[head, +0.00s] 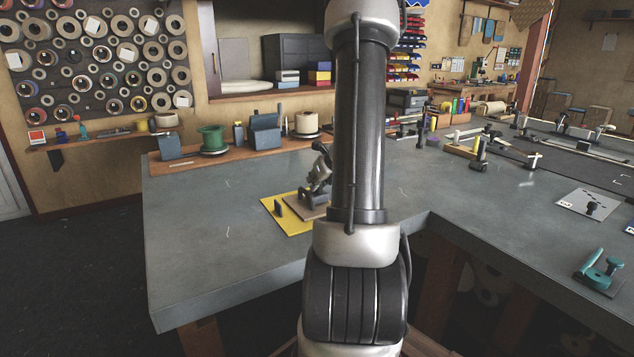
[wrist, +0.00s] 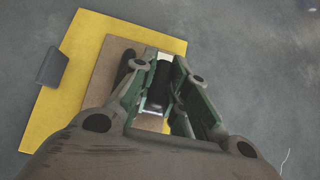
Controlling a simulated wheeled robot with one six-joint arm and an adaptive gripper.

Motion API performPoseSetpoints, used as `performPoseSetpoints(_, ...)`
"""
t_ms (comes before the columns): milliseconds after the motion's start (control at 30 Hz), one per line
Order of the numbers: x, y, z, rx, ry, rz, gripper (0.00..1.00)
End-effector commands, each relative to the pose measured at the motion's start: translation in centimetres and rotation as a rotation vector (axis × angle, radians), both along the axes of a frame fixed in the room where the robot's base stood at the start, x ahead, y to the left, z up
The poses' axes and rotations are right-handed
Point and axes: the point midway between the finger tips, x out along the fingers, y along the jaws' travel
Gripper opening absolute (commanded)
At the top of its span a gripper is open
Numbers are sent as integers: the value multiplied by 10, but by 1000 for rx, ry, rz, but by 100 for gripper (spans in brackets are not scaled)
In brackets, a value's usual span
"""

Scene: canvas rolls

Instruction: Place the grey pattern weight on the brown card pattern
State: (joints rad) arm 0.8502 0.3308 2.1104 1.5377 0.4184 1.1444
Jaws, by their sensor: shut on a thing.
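A brown card pattern (head: 294,200) lies on a yellow sheet (head: 272,204) on the grey table. In the wrist view the brown card (wrist: 101,88) shows beside and beneath my gripper, on the yellow sheet (wrist: 88,38). My gripper (head: 318,186) is shut on the grey pattern weight (head: 313,197), over the brown card. In the wrist view my fingers (wrist: 160,92) close around the weight's dark upright part (wrist: 162,76). The fingers hide much of the weight. I cannot tell whether its base touches the card.
A dark grey block (head: 279,208) stands on the yellow sheet's left part; it also shows in the wrist view (wrist: 52,67). A green spool (head: 212,139) and several holders stand along the table's back. The table's left part (head: 200,230) is clear. My arm hides the middle.

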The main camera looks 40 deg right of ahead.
Motion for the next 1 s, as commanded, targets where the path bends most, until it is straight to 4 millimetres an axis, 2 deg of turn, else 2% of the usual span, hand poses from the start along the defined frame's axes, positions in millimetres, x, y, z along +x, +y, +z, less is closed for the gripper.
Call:
performPoseSetpoints(267,0,0,-1,0,-2,-1,0)
performPoseSetpoints(300,0,0,-3,1,0,-1,18)
performPoseSetpoints(367,0,0,-2,1,0,-1,25)
performPoseSetpoints(733,-1,0,2,-2,-1,1,25)
performPoseSetpoints(867,-14,3,16,-2,-3,0,25)
performPoseSetpoints(1000,-36,9,39,-4,-3,1,25)
